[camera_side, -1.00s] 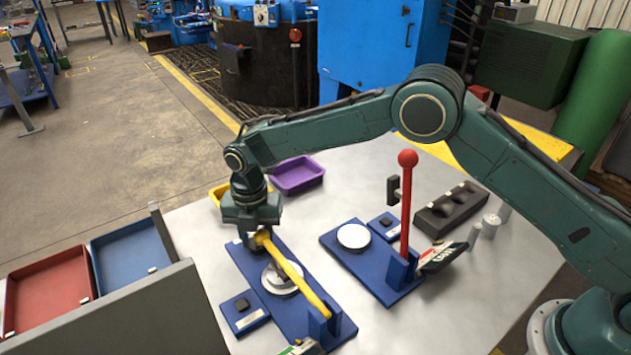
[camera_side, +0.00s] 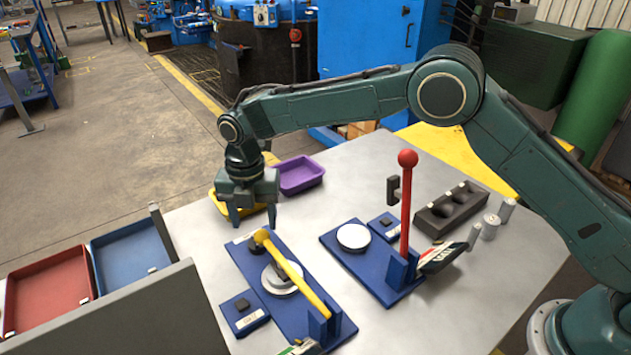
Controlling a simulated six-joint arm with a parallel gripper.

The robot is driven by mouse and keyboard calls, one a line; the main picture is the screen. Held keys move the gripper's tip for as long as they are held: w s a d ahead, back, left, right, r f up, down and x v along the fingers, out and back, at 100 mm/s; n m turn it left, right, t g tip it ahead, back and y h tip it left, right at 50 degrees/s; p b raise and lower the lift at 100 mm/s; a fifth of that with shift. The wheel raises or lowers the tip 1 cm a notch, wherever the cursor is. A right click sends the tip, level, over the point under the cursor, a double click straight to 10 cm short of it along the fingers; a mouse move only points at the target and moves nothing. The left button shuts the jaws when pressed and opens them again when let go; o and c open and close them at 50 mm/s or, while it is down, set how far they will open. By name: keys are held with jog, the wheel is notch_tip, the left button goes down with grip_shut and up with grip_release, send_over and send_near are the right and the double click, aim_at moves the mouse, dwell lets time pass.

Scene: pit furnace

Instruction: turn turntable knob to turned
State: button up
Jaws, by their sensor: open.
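My gripper (camera_side: 253,216) is open and empty, pointing down above the far end of the left blue base (camera_side: 297,311). It is apart from the yellow ball end of the yellow lever (camera_side: 292,270). That lever lies low across a grey round disc (camera_side: 272,284). The right blue base (camera_side: 339,249) carries a white disc (camera_side: 353,236) and an upright red lever (camera_side: 405,215). Small dark knobs sit on blue pads, one beside the left base (camera_side: 242,304) and one beside the white disc (camera_side: 386,222). I cannot tell which is the turntable knob.
A yellow tray (camera_side: 222,206) and a purple tray (camera_side: 299,176) lie behind my gripper. A dark block with holes (camera_side: 435,222) and metal cylinders (camera_side: 491,227) stand at the right. Red (camera_side: 90,281) and blue (camera_side: 165,245) bins and a grey panel (camera_side: 150,318) are at the left.

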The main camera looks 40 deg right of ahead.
notch_tip(320, 180, up, 8)
jog(key=shift+r, duration=0.15)
dwell(0.6)
jog(key=m, duration=2.4)
jog(key=shift+s+a, duration=0.15)
jog(key=shift+s, duration=0.05)
notch_tip(320, 180, down, 14)
jog(key=shift+r, duration=0.1)
dwell(0.3)
jog(key=c, duration=1)
